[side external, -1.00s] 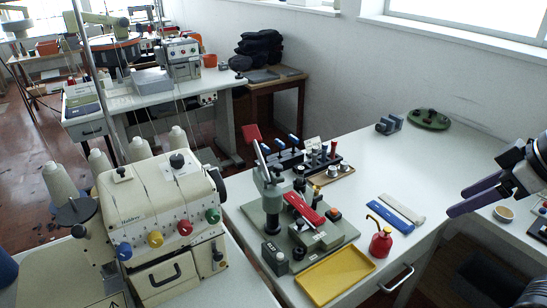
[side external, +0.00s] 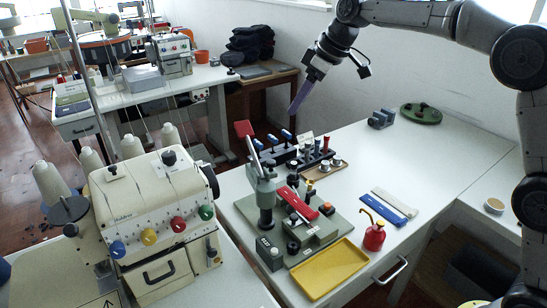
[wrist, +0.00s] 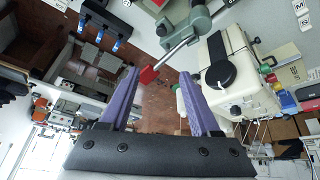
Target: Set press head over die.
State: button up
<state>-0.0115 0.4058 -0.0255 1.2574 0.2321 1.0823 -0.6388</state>
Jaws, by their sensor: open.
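The grey-green button press (side external: 262,188) stands upright on its base plate (side external: 345,222). Its lever rises to a red paddle grip (side external: 244,129). A second red handle (side external: 298,203) lies low over the plate. I cannot tell the die apart from the small parts under the press. My gripper (side external: 294,112) has purple fingers and hangs above and behind the press, pointing down, touching nothing. In the wrist view the fingers (wrist: 160,78) are wide apart and empty. The red paddle (wrist: 149,75) shows between them, farther off, with the press body (wrist: 190,18) above it.
A black rack of blue-handled tools (side external: 271,153) stands behind the press. A yellow tray (side external: 329,269), a red oil can (side external: 373,236) and a blue strip (side external: 388,207) lie nearer. A cream sewing machine (side external: 150,205) is at left.

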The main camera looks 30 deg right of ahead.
jog(key=g, duration=0.1)
send_near(271, 161)
jog(key=x, duration=0.8)
jog(key=shift+f, duration=0.1)
grip_shut()
dwell(1.2)
